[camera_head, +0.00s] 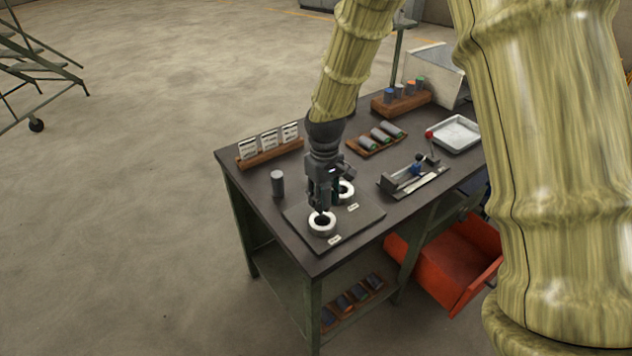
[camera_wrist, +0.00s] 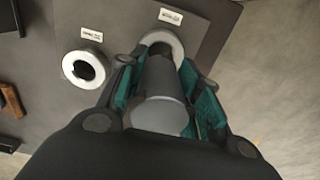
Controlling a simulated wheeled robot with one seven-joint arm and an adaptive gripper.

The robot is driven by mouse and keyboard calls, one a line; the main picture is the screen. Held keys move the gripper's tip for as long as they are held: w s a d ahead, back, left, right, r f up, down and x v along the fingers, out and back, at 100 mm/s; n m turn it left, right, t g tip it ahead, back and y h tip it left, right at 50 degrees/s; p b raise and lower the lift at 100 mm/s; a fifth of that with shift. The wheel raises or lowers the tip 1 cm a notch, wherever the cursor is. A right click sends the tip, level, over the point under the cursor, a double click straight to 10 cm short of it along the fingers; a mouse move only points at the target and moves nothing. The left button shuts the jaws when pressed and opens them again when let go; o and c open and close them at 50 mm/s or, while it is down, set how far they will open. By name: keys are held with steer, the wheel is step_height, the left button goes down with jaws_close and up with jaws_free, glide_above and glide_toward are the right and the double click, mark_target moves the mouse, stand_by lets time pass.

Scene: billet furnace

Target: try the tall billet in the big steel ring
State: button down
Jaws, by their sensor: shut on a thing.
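My gripper (camera_head: 322,207) points down over the front steel ring (camera_head: 322,224) on the dark plate. In the wrist view my gripper (camera_wrist: 160,75) has its teal-padded fingers shut on a grey cylindrical billet (camera_wrist: 160,112). The billet's far end lines up with that ring (camera_wrist: 175,44); I cannot tell whether it is inside the opening or just above it. In the head view the fingers mostly hide this billet. A second ring (camera_head: 346,190) lies behind on the same plate and shows empty in the wrist view (camera_wrist: 84,69). The ring labels are unreadable.
Another grey cylinder (camera_head: 278,183) stands upright left of the plate (camera_head: 366,214). Behind are a card rack (camera_head: 269,150), a wooden tray of cylinders (camera_head: 377,139), a clamp-like fixture (camera_head: 413,177) and a metal tray (camera_head: 455,134). A red bin (camera_head: 455,260) is below right.

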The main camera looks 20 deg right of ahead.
steer(key=shift+w, duration=0.2)
steer(key=shift+s+b, duration=0.3)
steer(key=shift+b, duration=0.05)
steer(key=shift+w+a+f+b, duration=0.1)
steer(key=shift+w+f+b, duration=0.1)
steer(key=shift+f+b, duration=0.25)
steer(key=shift+w+f+b, duration=0.15)
steer(key=shift+f+b, duration=0.05)
steer(key=shift+f, duration=0.4)
steer(key=shift+s+f+b, duration=0.25)
steer(key=shift+f+b, duration=0.4)
steer(key=shift+b, duration=0.05)
steer(key=shift+w+f+b, duration=0.1)
steer(key=shift+f+b, duration=0.35)
steer(key=shift+f, duration=0.2)
steer(key=shift+f, duration=0.55)
steer(key=shift+r+p, duration=0.5)
steer(key=shift+p, duration=0.35)
stand_by(1.8)
steer(key=shift+f, duration=0.35)
stand_by(1.5)
